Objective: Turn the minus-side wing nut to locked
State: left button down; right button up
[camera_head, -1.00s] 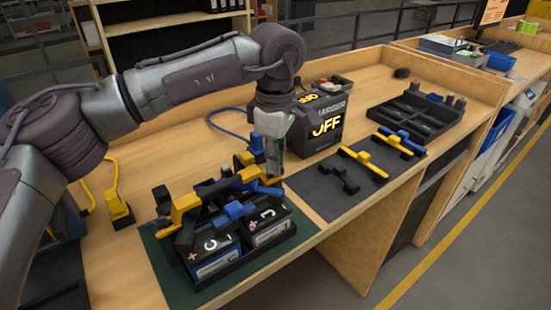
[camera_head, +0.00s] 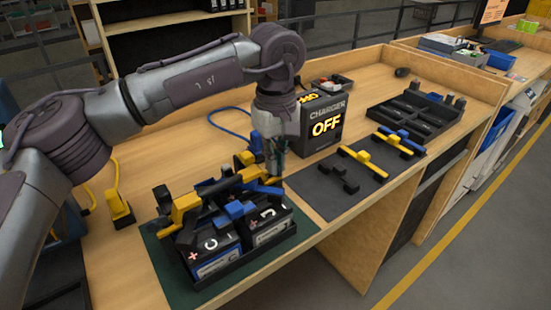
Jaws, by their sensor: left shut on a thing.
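My left gripper (camera_head: 273,172) points down over the back right corner of a black battery tray (camera_head: 252,271). It is shut on a small part at its fingertips, which looks like the minus-side wing nut; the fingers mostly hide it. A blue bar (camera_head: 264,189) shows right under the fingertips. The tray holds dark batteries (camera_head: 216,246) with blue-and-white labels; the left one has a red plus mark. A yellow clamp piece (camera_head: 186,206) and a blue one (camera_head: 235,210) sit on top. I cannot read the nut's angle. My right gripper is not in view.
A charger (camera_head: 322,122) reading OFF stands behind the gripper. A grey mat (camera_head: 326,201) to the right carries black, yellow and blue bar pieces. A black tray (camera_head: 412,124) lies farther back. A yellow plug (camera_head: 120,208) with its cable is at left.

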pick_arm(q)
jog(key=shift+r, duration=0.1)
dwell(0.3)
jog(key=c, duration=1.3)
grip_release()
notch_tip(320, 180, up, 12)
